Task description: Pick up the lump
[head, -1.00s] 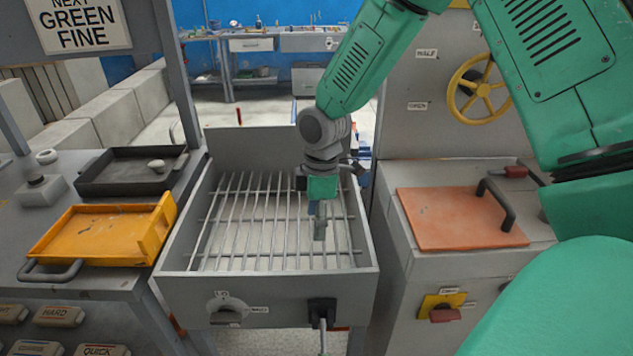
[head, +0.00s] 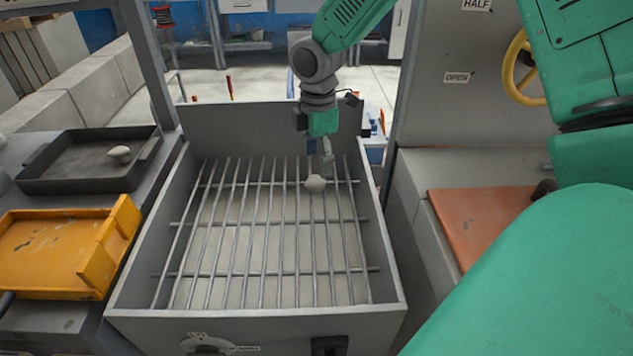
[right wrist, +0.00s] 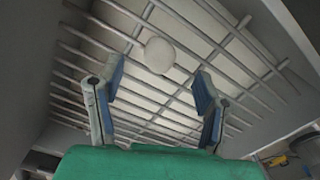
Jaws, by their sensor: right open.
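A pale rounded lump (head: 315,183) rests on the bars of the grate (head: 245,225) inside the grey box, towards its far right. It also shows in the right wrist view (right wrist: 160,55), beyond the fingertips and roughly between them. My right gripper (head: 322,160) hangs over the far part of the grate, just behind the lump in the head view. In the right wrist view its two blue-padded fingers (right wrist: 158,88) are spread with nothing between them. My left gripper is not in view.
The box's grey walls (head: 390,255) enclose the grate. A dark tray (head: 75,178) with another pale lump (head: 120,154) and a yellow tray (head: 60,250) stand at the left. An orange plate (head: 470,215) lies at the right, below a yellow wheel (head: 515,70).

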